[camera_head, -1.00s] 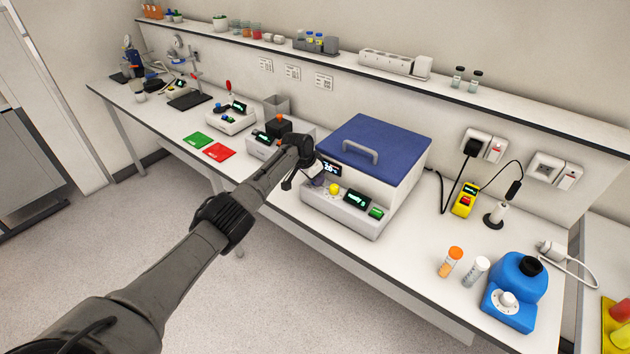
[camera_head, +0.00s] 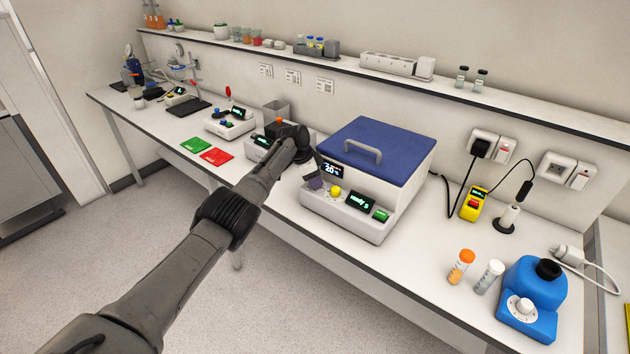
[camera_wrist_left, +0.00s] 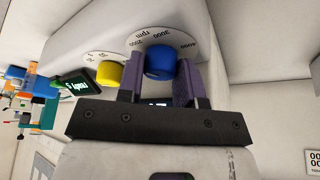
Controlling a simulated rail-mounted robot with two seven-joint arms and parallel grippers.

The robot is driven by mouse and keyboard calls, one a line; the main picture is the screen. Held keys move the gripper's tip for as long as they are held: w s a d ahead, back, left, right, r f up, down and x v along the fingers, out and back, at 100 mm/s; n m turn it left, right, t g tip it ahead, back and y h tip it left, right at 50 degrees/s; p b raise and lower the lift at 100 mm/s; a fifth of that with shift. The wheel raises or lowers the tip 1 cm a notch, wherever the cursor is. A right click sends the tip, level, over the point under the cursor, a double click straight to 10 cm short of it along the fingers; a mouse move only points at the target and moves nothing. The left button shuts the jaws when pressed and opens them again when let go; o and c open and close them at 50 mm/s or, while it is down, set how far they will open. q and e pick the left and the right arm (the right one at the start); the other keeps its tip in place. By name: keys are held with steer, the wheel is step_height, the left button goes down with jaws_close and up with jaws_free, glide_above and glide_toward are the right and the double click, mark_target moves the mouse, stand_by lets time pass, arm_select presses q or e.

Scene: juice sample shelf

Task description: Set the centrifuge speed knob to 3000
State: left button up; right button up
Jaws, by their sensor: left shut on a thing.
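The centrifuge (camera_head: 370,165) is a white box with a blue lid and handle, on the bench in the head view. Its sloped front carries a lit display (camera_head: 331,170), a yellow knob (camera_head: 336,191) and a green button (camera_head: 381,215). In the left wrist view the blue speed knob (camera_wrist_left: 160,62) sits under a dial (camera_wrist_left: 160,40) marked 2000, 3000, 4000 and rpm. My left gripper (camera_head: 316,183) is shut on this knob, with a purple finger (camera_wrist_left: 187,82) on either side. I cannot make out a pointer on the knob. My right gripper is out of view.
A smaller device (camera_head: 262,148) stands left of the centrifuge, close to my left arm. Green and red cards (camera_head: 216,157) lie at the left. The bench in front of the tubes is clear.

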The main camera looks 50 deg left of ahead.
arm_select(q)
steer(key=o, duration=0.9)
steer(key=shift+r, duration=0.1)
steer(key=shift+s+r, duration=0.1)
steer(key=shift+r, duration=0.15)
steer(key=p+v, duration=0.2)
steer(key=v, duration=1.1)
steer(key=shift+a, duration=0.1)
